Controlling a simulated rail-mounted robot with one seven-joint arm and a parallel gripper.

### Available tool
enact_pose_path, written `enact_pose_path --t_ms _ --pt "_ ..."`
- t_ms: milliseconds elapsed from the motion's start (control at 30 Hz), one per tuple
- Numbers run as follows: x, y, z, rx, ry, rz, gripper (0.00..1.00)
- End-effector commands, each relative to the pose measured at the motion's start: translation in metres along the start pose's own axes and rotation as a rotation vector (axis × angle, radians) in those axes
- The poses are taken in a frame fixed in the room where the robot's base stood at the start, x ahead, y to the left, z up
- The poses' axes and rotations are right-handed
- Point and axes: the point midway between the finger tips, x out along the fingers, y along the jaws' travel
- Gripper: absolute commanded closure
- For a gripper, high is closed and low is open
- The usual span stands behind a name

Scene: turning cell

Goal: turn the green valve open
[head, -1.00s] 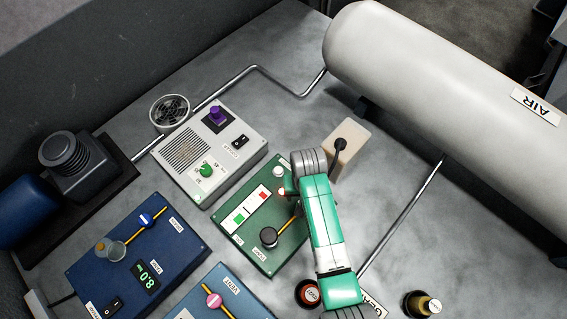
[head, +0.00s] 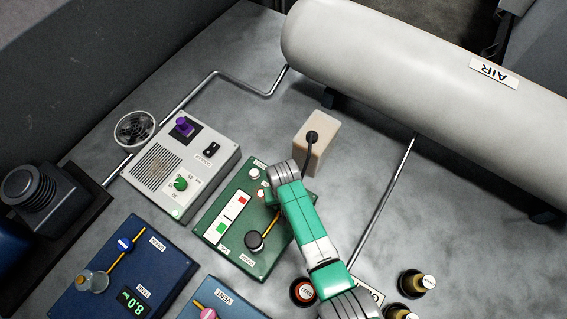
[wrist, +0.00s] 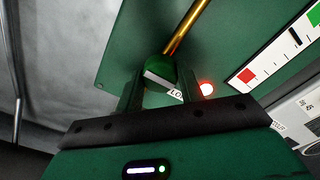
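The green valve (wrist: 160,68) shows in the wrist view as a round green knob with a white stripe, on a brass pipe (wrist: 184,25) on the green panel. The stripe lies roughly across the pipe. My gripper (wrist: 161,84) has one dark finger on each side of the knob. I cannot tell whether the fingers press on it or leave a thin gap. In the head view my gripper (head: 272,196) is over the upper right part of the green panel (head: 262,268), and my arm hides most of the valve.
A red lamp glows beside the valve (wrist: 207,89). A black round knob (head: 254,241) sits at the pipe's lower end. A beige block (head: 322,134) stands just behind my arm. A grey box (head: 226,174) and a blue panel (head: 72,287) lie left. Bottles (head: 416,282) stand lower right.

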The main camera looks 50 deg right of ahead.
Motion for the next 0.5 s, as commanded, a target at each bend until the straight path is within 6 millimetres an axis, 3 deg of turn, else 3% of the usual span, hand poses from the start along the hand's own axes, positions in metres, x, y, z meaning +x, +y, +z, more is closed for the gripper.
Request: enact_pose_path --t_ms 100,500 --pt "-0.0001 0.0 0.0 0.0 0.0 0.0 0.85" --pt "-0.0017 -0.0006 0.0002 0.102 -0.001 0.001 0.85"
